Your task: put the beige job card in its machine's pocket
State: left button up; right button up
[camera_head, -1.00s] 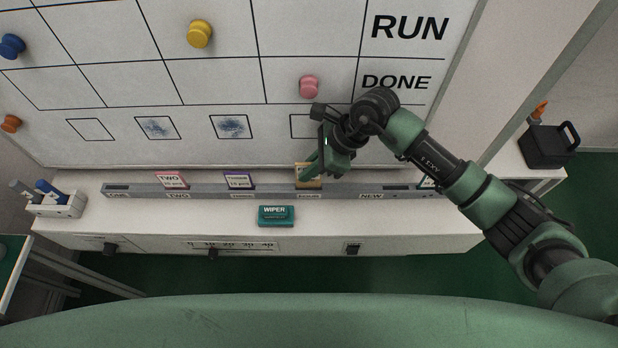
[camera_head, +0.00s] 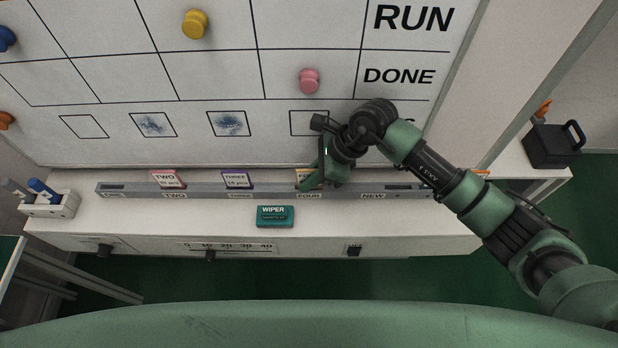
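A beige card (camera_head: 302,176) stands at the FOUR pocket of the grey rail (camera_head: 270,192), below the whiteboard. Its upper left part shows; my gripper covers the rest. My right gripper (camera_head: 315,183) points down and left at the card, its green fingers overlapping the card's right side. I cannot tell whether the fingers are closed on it or just beside it. The FOUR label shows below the card. My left gripper is not in view.
Pink TWO card (camera_head: 167,179) and purple THREE card (camera_head: 236,179) stand in the rail. A teal wiper (camera_head: 275,216) lies on the ledge in front. A pen holder (camera_head: 48,200) stands left, a black caddy (camera_head: 552,146) right. Magnets, including a pink one (camera_head: 310,81), are on the board.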

jog(key=shift+o, duration=1.2)
jog(key=shift+r+p, duration=0.5)
jog(key=shift+p, duration=0.05)
jog(key=shift+r+p, duration=0.5)
jog(key=shift+w+d+r+b, duration=0.1)
jog(key=shift+d+r+b, duration=0.3)
jog(key=shift+d+b, duration=0.15)
jog(key=b+v, duration=0.2)
jog(key=v, duration=0.8)
